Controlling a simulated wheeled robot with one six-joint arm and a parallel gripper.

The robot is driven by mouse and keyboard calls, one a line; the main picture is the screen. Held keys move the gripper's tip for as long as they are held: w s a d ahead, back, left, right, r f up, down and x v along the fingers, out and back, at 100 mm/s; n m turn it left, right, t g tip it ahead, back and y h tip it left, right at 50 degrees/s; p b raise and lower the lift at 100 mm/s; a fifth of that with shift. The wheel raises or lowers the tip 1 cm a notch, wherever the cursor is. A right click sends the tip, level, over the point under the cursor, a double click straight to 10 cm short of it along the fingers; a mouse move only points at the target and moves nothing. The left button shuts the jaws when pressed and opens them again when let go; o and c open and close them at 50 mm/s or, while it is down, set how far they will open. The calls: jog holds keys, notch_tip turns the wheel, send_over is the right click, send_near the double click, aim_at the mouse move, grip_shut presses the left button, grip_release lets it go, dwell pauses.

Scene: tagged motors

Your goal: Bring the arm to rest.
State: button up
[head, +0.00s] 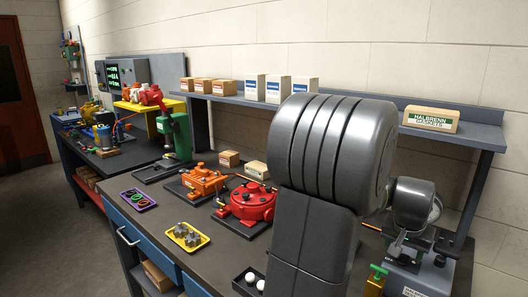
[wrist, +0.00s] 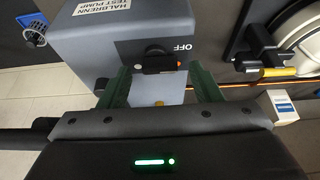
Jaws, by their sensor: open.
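My arm stands raised over the bench in the head view, its large grey links covering the middle right. My gripper (wrist: 160,82) shows in the wrist view with its two green fingers spread and nothing held between them. A grey test pump box (wrist: 185,25) lies just beyond the fingertips, upside down in that view. Its black switch knob (wrist: 155,63), beside the word OFF, appears between the fingertips; I cannot tell whether they touch it. The pump (head: 418,272) also shows at the right of the head view. The fingers cannot be made out there.
The dark bench (head: 150,223) holds a red round housing (head: 252,203), an orange housing (head: 204,181), a yellow tray (head: 203,242) and a purple tray (head: 139,206). A shelf (head: 385,118) with several boxes runs along the wall. Open floor (head: 45,235) lies at left.

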jog(key=shift+w+d+f, duration=0.1)
jog(key=shift+w+f, duration=0.05)
jog(key=shift+f, duration=0.3)
jog(key=shift+r, duration=0.1)
